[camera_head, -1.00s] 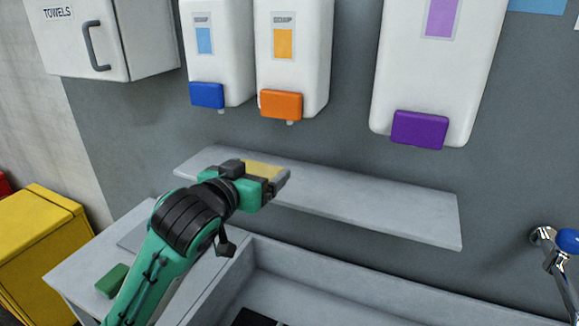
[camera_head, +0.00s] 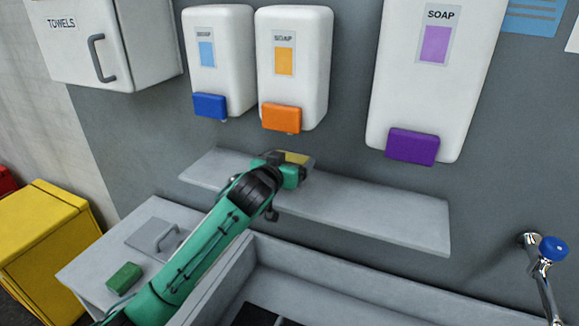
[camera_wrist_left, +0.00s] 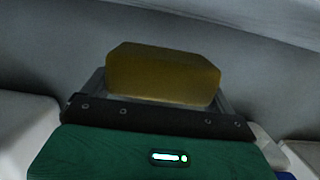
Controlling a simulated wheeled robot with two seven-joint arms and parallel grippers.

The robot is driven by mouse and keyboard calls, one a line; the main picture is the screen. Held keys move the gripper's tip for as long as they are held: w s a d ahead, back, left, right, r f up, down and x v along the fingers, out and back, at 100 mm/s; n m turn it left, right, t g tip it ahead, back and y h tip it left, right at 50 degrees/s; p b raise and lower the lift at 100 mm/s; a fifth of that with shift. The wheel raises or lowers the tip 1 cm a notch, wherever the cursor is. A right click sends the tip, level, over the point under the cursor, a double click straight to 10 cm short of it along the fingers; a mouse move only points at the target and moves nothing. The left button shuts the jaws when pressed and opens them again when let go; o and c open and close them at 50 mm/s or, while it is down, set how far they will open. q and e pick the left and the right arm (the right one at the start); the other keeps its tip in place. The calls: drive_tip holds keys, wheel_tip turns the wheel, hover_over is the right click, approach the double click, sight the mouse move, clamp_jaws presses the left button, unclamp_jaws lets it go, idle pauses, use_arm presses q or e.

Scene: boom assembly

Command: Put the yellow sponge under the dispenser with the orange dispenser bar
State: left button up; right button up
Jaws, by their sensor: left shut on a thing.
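The yellow sponge (camera_head: 296,158) is in the jaws of my left gripper (camera_head: 300,163), which is shut on it. They are over the grey shelf (camera_head: 380,212), below the dispenser with the orange dispenser bar (camera_head: 281,118). The sponge also shows in the left wrist view (camera_wrist_left: 163,74), with the jaws around it. I cannot tell whether the sponge touches the shelf. The gripper partly hides the sponge in the head view. My right gripper is not in view.
Soap dispensers with a blue bar (camera_head: 210,105) and a purple bar (camera_head: 411,147) hang either side. A green sponge (camera_head: 124,277) lies on the counter at lower left. A tap (camera_head: 545,262) stands at right. The shelf's right part is clear.

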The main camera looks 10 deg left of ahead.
use_arm(q)
wheel_tip(320, 180, down, 3)
drive_tip(key=shift+r+p, duration=0.1)
drive_tip(key=shift+p, duration=0.55)
drive_tip(key=shift+w+d, duration=0.1)
drive_tip(key=shift+w, duration=0.1)
drive_tip(key=shift+f, duration=0.35)
drive_tip(key=shift+f, duration=0.15)
drive_tip(key=o, duration=0.8)
drive_tip(key=shift+c, duration=0.2)
drive_tip(key=shift+s, duration=0.1)
